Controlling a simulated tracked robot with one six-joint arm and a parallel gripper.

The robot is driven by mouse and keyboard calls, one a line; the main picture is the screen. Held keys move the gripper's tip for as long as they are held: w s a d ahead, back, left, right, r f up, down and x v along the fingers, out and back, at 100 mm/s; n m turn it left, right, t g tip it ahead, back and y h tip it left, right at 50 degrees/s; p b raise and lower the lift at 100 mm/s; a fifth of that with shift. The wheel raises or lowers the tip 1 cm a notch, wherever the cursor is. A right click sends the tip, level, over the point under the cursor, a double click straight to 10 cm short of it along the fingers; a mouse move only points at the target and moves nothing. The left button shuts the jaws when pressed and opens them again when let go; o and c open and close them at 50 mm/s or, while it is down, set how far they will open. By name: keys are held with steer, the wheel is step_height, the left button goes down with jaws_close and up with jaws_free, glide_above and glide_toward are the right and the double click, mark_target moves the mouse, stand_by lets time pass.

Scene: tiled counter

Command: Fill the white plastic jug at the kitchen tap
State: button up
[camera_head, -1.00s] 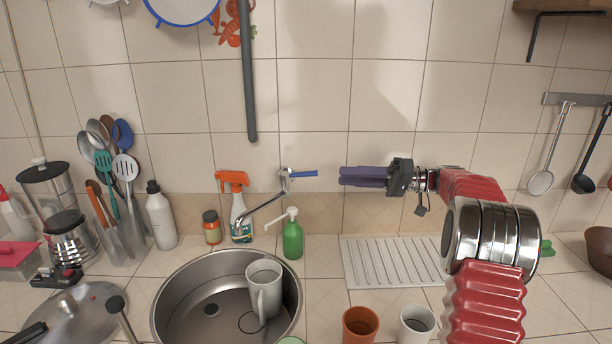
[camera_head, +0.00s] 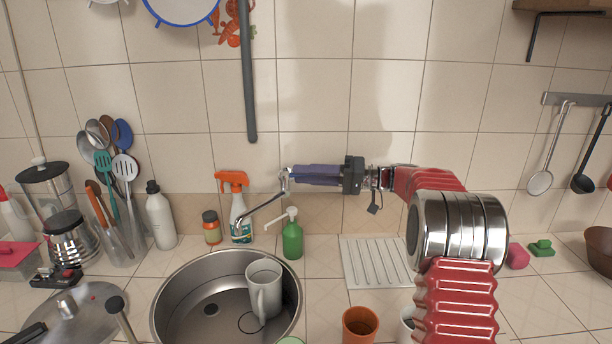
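The white jug (camera_head: 264,292) stands upright in the round steel sink (camera_head: 185,270), near its right side, with its handle facing me. The kitchen tap (camera_head: 262,208) is on the wall behind the sink, its spout slanting down to the left. No water shows at the spout. My gripper (camera_head: 292,176) is level at the tap, its purple fingers pointing left over the place of the blue lever. The fingers hide the lever, so I cannot tell whether they are around it or in front of it, or how far apart they are.
An orange-topped spray bottle (camera_head: 237,205) and a green soap dispenser (camera_head: 292,238) stand close below the tap. A white drainer (camera_head: 375,262) lies right of the sink. An orange cup (camera_head: 360,324) stands in front. Utensils and a pot lid (camera_head: 80,312) crowd the left.

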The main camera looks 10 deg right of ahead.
jaws_close()
stand_by(0.6)
